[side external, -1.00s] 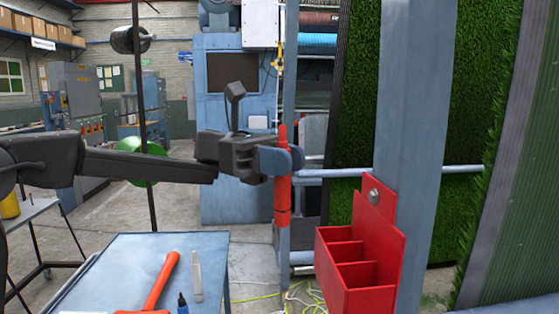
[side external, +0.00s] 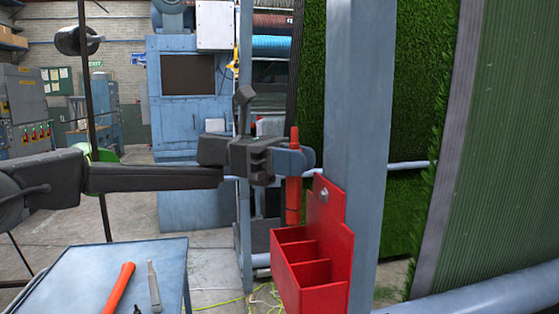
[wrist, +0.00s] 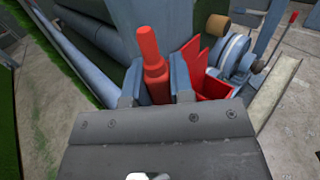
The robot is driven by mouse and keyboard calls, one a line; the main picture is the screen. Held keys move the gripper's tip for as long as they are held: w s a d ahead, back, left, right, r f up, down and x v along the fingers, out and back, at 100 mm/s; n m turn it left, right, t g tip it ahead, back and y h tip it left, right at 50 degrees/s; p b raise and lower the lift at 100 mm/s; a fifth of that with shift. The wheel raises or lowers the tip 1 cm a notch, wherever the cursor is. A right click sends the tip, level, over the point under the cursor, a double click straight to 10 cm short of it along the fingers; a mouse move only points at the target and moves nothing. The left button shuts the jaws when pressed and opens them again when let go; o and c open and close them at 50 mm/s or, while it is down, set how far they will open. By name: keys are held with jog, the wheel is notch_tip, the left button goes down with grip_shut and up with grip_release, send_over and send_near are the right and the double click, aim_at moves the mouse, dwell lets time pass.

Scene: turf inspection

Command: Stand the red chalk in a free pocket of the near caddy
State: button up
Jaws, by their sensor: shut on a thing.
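My gripper (side external: 296,160) is shut on the red chalk (side external: 293,203), a long stick held upright with its top above the jaws. The red caddy (side external: 322,287) is fixed to the blue-grey post. Its open pockets show dividers, and the visible parts look empty. In the side view the chalk's lower end meets the caddy's far left rim; I cannot tell whether it is above or behind that pocket. In the wrist view the chalk (wrist: 150,48) stands between the jaws (wrist: 155,86), with part of the caddy (wrist: 213,86) just right, partly hidden by my gripper.
The blue-grey post (side external: 357,120) stands right behind the caddy, with green turf (side external: 410,90) beyond. A blue table (side external: 110,265) at lower left holds an orange-handled tool (side external: 119,288) and a slim grey tool (side external: 153,284). Yellow cord lies on the floor.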

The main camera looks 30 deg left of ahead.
aim_at(288, 186)
jog(key=shift+a+f, duration=0.1)
jog(key=shift+f, duration=2.2)
grip_shut()
jog(key=shift+s, duration=0.1)
jog(key=shift+o, duration=2.4)
grip_release()
jog(key=shift+r, duration=0.15)
jog(key=shift+a, duration=0.1)
jog(key=a, duration=1.3)
jog(key=shift+a, duration=0.3)
